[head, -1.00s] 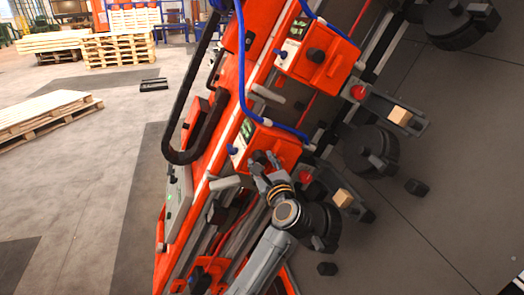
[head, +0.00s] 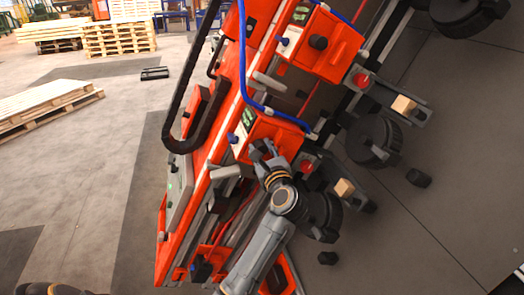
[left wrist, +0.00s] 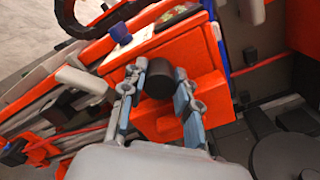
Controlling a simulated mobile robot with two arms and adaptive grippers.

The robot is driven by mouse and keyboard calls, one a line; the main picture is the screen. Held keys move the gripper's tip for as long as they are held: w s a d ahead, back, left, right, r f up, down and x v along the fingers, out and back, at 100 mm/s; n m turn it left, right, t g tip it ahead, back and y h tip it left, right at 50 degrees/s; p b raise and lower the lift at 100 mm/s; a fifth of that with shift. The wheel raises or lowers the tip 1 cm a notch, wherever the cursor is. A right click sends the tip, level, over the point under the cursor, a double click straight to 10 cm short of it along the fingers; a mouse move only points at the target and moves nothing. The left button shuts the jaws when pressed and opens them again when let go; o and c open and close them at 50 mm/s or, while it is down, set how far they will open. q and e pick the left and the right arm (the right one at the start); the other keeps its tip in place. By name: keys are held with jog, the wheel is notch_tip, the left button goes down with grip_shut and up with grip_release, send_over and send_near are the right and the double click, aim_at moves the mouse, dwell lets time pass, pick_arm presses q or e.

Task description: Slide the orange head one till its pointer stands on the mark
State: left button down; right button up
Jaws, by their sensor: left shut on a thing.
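Two orange heads sit on the slanted gantry rail in the head view. The nearer orange head (head: 282,132) has a pale panel with a green display and a blue knob. My left gripper (head: 262,151) is at this nearer head. In the left wrist view its fingers (left wrist: 161,72) stand on both sides of a black knob (left wrist: 158,83) on the orange head (left wrist: 206,52), shut on it. The farther orange head (head: 335,50) has a similar black knob and is untouched. I cannot make out the pointer or mark.
A blue hose (head: 243,70) loops above the heads. Brackets with wooden blocks (head: 403,105) and red buttons stick out to the right, near dark round wheels (head: 373,140).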

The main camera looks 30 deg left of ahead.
pick_arm(q)
jog(key=shift+s+a+f, duration=0.1)
jog(key=shift+s+f, duration=0.05)
jog(key=shift+f, duration=0.35)
jog(key=c, duration=1.3)
grip_release()
jog(key=shift+a, duration=0.1)
jog(key=v, duration=0.7)
jog(key=shift+s+d, duration=0.1)
jog(key=shift+d, duration=0.15)
